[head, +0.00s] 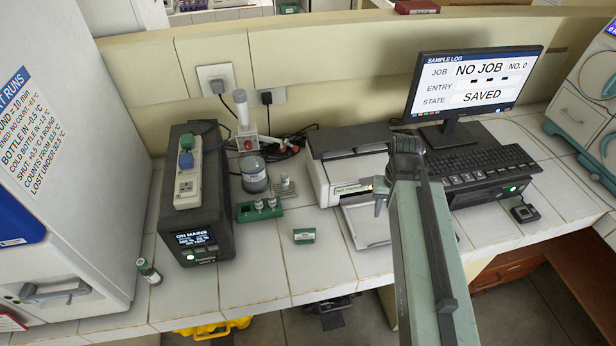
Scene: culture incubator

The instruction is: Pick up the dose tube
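No label that I can read names the dose tube. Small tubes with pale caps (265,205) stand in a green rack (246,214) on the white tiled bench, and one of them may be it. A small green-banded bottle or vial (149,272) stands apart at the left, near the bench's front edge. My gripper (379,196) is in front of the white printer, right of the rack and well apart from it. Only a little of it shows beside my arm, and I cannot see whether its fingers are open or hold anything.
A black power unit (216,220) with a socket strip stands left of the rack. A grey-filled jar (253,175) is behind the rack. A small green box (304,236) lies in front. The printer (325,187), monitor (470,85) and keyboard (485,167) are at right. Bare tiles lie around the green box.

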